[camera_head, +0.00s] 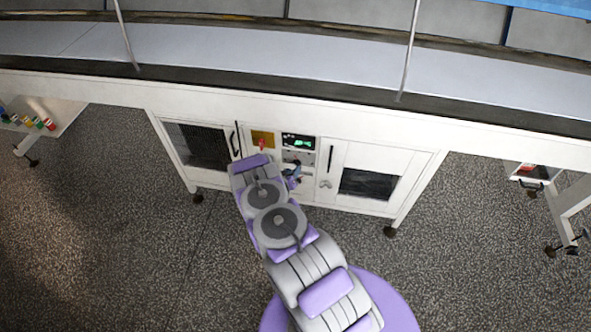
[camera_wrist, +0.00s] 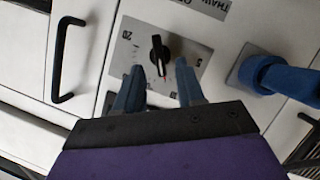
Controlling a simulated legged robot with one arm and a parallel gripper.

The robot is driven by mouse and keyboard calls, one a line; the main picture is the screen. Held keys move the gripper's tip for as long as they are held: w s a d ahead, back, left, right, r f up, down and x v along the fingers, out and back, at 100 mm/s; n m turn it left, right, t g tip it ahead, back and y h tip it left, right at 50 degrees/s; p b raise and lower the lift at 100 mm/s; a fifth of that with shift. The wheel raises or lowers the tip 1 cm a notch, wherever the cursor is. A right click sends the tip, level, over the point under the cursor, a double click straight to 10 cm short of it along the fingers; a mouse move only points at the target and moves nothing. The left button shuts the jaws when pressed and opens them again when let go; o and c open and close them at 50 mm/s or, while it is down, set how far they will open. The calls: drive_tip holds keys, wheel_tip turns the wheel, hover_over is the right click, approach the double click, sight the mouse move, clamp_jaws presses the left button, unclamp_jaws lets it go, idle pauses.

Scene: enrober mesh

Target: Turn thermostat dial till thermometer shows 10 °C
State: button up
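My gripper is mostly hidden behind my arm there.
A blue handle-like part (camera_wrist: 275,77) sticks out right of the dial, close to the right finger. A black door handle (camera_wrist: 64,58) is at the left. A red switch (camera_head: 262,145) on a yellow plate is beside the display. The conveyor rim (camera_head: 300,88) overhangs the cabinet.

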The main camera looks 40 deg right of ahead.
drive_tip(key=b+x, duration=0.1)
drive_tip(key=x, duration=0.3)
drive_tip(key=shift+w+d+f, duration=0.1)
drive_tip(key=shift+d, duration=0.1)
drive_tip(key=shift+c, duration=0.4)
drive_tip(key=c, duration=0.6)
